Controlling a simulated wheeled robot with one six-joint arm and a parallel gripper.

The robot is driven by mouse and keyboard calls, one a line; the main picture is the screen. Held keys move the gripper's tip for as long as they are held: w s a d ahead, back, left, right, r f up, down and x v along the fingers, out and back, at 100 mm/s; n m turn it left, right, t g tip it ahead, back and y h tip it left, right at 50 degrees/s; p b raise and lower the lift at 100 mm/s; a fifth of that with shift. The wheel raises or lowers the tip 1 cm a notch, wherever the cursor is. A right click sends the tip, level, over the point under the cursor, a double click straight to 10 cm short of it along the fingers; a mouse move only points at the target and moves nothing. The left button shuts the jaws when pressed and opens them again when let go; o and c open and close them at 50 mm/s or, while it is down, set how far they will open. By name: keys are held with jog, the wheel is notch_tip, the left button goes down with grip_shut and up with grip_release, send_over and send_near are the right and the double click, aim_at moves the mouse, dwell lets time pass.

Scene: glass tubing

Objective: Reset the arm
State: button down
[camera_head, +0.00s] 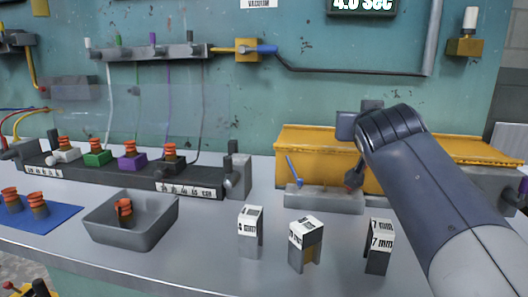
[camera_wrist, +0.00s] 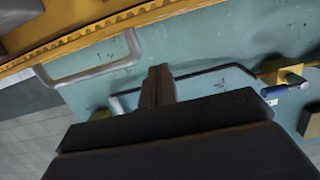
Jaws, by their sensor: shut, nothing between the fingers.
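My arm (camera_head: 425,180) reaches in from the lower right in the head view, up to the front of the yellow machine (camera_head: 310,146). My gripper (camera_wrist: 158,78) shows in the wrist view as dark fingers held together with nothing between them. In the head view the end of my arm is partly hidden behind its own links, so the fingertips are not clear there. The wrist view looks at the teal wall (camera_wrist: 195,50) at a tilt, with the yellow machine edge along the top.
Three labelled grey blocks (camera_head: 250,240) stand along the bench front. A grey bin (camera_head: 150,222) holds an orange-ringed piece (camera_head: 124,211). A black rack (camera_head: 75,174) with several coloured holders is behind it. A pipe runs along the wall.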

jog(key=w+d+r+g+y+p, duration=0.1)
jog(key=w+r+g+p, duration=0.6)
jog(key=p, duration=2.6)
jog(key=w+d+r, duration=0.1)
jog(key=w+r, duration=0.2)
jog(key=r, duration=0.1)
jog(key=shift+w+r+g, duration=0.3)
jog(key=shift+w+r, duration=0.05)
jog(key=shift+r, duration=0.05)
jog(key=shift+d+f, duration=0.1)
